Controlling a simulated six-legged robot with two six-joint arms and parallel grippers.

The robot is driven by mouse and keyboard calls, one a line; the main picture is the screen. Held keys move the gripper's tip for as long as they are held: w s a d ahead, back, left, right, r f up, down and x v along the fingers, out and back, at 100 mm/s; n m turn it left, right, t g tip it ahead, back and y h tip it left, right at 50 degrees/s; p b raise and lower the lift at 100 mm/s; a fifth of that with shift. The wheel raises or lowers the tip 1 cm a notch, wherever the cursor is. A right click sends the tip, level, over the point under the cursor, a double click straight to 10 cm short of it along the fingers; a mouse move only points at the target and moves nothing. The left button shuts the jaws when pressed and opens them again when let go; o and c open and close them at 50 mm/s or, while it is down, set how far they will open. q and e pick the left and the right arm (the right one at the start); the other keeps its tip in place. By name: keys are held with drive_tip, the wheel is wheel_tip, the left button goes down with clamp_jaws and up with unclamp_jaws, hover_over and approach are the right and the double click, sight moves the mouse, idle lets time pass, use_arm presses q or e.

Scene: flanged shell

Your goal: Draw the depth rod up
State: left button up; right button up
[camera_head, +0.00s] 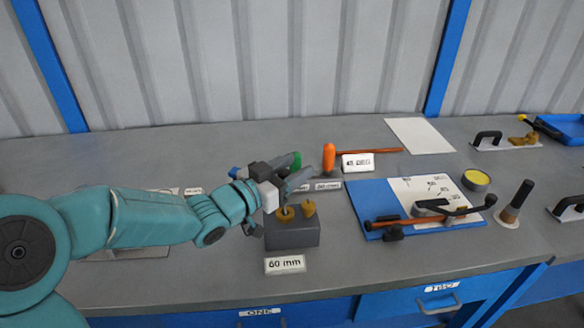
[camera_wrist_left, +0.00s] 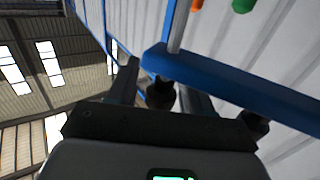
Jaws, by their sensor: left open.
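My left gripper (camera_head: 284,178) is open above the grey block near the middle of the bench. In the left wrist view its dark fingers (camera_wrist_left: 160,88) stand on either side of a black knob (camera_wrist_left: 161,96). The knob is beside a blue bar (camera_wrist_left: 225,85), and I cannot tell whether the fingers touch it. A thin grey rod (camera_wrist_left: 178,28), which looks like the depth rod, rises from the bar. A blue end (camera_head: 235,172) shows behind my gripper in the head view; the rest is hidden. My right gripper is out of view.
A grey block (camera_head: 292,234) with brass-coloured pieces stands below my gripper, behind a "60 mm" label (camera_head: 285,264). An orange handle (camera_head: 329,157) and a green one (camera_head: 296,160) are close behind.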

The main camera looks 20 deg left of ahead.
use_arm(q)
drive_tip(key=shift+c, duration=0.3)
clamp_jaws()
wheel_tip(320, 180, up, 7)
drive_tip(key=p, duration=0.3)
drive_tip(key=shift+p, duration=0.4)
drive_tip(key=shift+w+r, duration=0.1)
drive_tip(key=shift+o, duration=0.2)
unclamp_jaws()
